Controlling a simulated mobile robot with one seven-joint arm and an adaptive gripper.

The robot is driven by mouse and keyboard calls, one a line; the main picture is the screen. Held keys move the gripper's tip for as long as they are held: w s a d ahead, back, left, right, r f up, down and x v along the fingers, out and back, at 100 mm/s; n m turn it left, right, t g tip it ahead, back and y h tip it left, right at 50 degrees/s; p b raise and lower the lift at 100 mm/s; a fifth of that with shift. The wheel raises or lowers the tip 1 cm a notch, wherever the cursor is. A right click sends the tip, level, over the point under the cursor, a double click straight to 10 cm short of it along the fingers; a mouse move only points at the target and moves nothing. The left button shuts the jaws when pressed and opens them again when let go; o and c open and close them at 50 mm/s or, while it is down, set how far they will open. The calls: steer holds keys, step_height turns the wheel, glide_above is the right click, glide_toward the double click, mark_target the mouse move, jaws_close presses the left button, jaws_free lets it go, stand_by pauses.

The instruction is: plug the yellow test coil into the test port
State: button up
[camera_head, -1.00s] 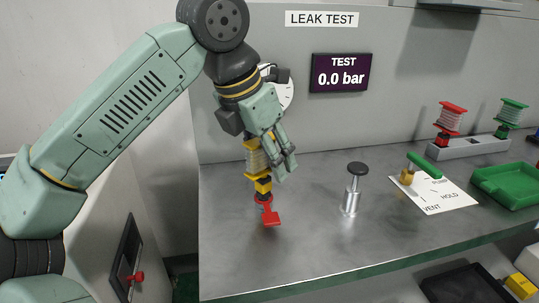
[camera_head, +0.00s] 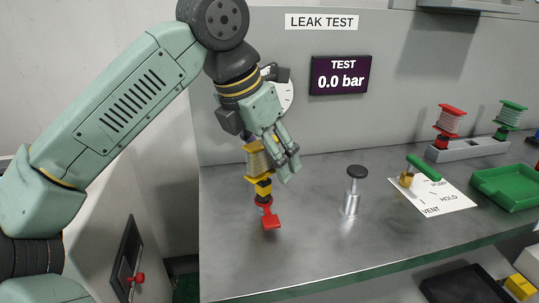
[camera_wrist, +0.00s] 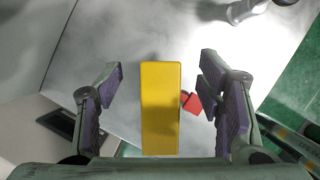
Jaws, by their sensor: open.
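The yellow test coil (camera_head: 258,161) has yellow end plates, a pale winding and a black-and-yellow lower part. It stands roughly upright above a red fitting with a flat red tab (camera_head: 270,221), near the left end of the bench. Its lower end meets the red fitting; I cannot tell how deeply it is seated. My gripper (camera_head: 285,164) is at the coil's upper end, its fingers angled down. In the wrist view the coil's yellow top (camera_wrist: 161,105) lies between the open fingers (camera_wrist: 160,85), with a visible gap on both sides.
A metal post with a black knob (camera_head: 351,190) stands right of the coil. Beyond it are a green-handled valve (camera_head: 423,168) on a white label card, a green tray (camera_head: 508,186) and a grey rack (camera_head: 468,148) with red and green coils. The display (camera_head: 340,75) reads 0.0 bar.

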mark_target(274, 138)
steer(key=shift+r+p, duration=2.05)
steer(key=shift+r, duration=0.65)
